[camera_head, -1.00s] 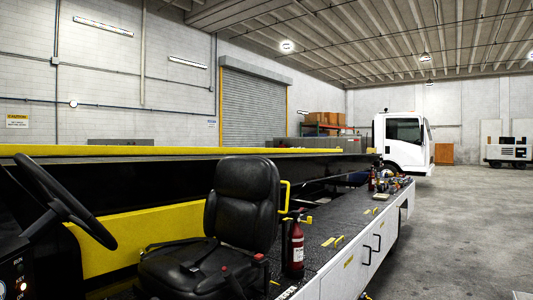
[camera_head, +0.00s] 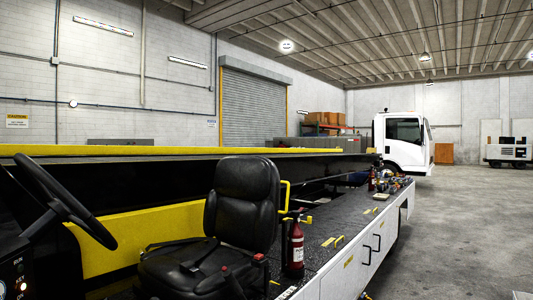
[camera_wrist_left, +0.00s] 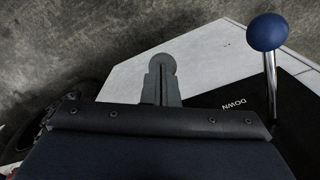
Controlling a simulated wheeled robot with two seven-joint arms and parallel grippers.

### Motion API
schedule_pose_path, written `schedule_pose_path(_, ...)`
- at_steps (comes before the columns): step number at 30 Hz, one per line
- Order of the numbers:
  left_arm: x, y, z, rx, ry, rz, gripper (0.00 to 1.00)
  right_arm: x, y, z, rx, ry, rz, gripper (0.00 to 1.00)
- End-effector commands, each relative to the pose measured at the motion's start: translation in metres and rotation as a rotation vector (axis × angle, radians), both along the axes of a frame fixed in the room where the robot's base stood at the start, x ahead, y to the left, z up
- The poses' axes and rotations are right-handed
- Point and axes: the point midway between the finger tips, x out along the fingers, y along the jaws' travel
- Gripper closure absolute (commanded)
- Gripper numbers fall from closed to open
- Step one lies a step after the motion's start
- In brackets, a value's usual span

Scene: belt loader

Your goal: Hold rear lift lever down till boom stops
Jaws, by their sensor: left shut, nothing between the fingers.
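In the left wrist view a lever with a blue ball knob (camera_wrist_left: 268,32) on a shiny metal stem stands at the upper right. Its foot is by a black panel (camera_wrist_left: 240,97) marked DOWN. My left gripper (camera_wrist_left: 161,66) is shut and empty, left of the lever and apart from it in the picture. The head view shows the long boom (camera_head: 110,150), with a yellow top edge and dark side, running behind the seat. Neither gripper nor the lever shows in the head view.
A black seat (camera_head: 243,205), steering wheel (camera_head: 62,205) and red fire extinguisher (camera_head: 296,245) are on the loader. Its dark deck (camera_head: 335,222) runs back along the right. A white truck (camera_head: 402,140) stands behind. The concrete floor (camera_head: 460,230) at right is open.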

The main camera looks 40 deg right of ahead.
Motion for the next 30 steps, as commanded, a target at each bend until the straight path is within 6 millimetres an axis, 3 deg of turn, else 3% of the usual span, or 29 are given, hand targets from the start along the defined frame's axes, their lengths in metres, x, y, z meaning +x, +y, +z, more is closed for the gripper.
schedule_pose_path(30,-0.016,-0.004,0.077,0.0,-0.001,0.0,1.0,0.0,0.0,0.057,0.0,0.0,0.0,0.63)
